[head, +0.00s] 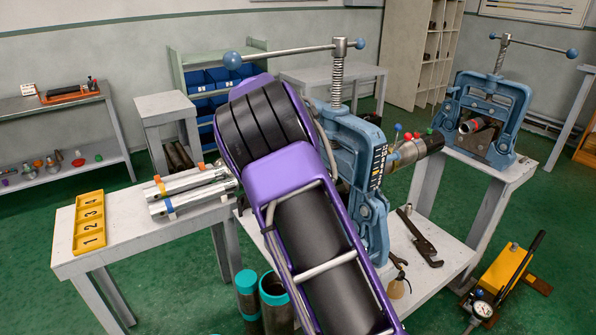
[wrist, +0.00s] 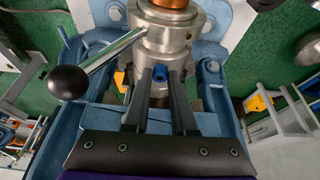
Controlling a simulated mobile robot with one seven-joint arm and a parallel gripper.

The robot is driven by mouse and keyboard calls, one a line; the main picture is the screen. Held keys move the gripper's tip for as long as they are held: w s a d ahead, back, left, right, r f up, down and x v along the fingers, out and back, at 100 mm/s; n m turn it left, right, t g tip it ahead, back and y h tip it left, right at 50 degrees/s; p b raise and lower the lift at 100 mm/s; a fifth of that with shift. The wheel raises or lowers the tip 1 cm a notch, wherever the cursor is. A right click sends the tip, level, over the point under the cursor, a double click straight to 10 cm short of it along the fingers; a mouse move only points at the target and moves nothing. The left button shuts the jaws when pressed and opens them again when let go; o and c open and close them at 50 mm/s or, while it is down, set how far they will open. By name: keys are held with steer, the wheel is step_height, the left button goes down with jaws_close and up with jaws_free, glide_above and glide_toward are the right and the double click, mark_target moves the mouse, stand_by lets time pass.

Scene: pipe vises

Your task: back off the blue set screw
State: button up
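In the wrist view, a small blue screw head (wrist: 159,73) sits against a steel collar (wrist: 172,38). My gripper (wrist: 160,80) points at it, with one dark finger on each side and a slight gap visible, so it appears open around the screw. The gripper is hidden in the head view behind my purple arm. There, the large blue pipe vise (head: 352,140) stands on a table. A steel fitting (head: 405,152) on its right carries blue, red and green knobs; I cannot tell whether its blue knob (head: 397,127) is the same screw.
A lever with a black ball (wrist: 69,82) sticks out left of the collar. A pipe wrench (head: 418,238) lies on the table. A second blue vise (head: 486,100) stands at right. Steel pipes (head: 190,188) and a yellow numbered tray (head: 90,222) lie on the left bench.

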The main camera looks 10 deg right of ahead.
jaws_close()
steer(key=shift+n, duration=0.3)
steer(key=n, duration=0.1)
steer(key=n+t+b, duration=0.1)
steer(key=shift+s+d+n+y, duration=0.15)
steer(key=shift+n+y, duration=0.15)
steer(key=shift+y, duration=0.1)
steer(key=shift+s+d+n+t+y+b, duration=0.1)
steer(key=shift+n+t+y+b, duration=0.25)
steer(key=shift+n, duration=0.75)
steer(key=shift+n+t+y+b, duration=0.25)
steer(key=shift+n+b, duration=0.05)
steer(key=shift+n, duration=0.8)
steer(key=o, duration=0.7)
jaws_free()
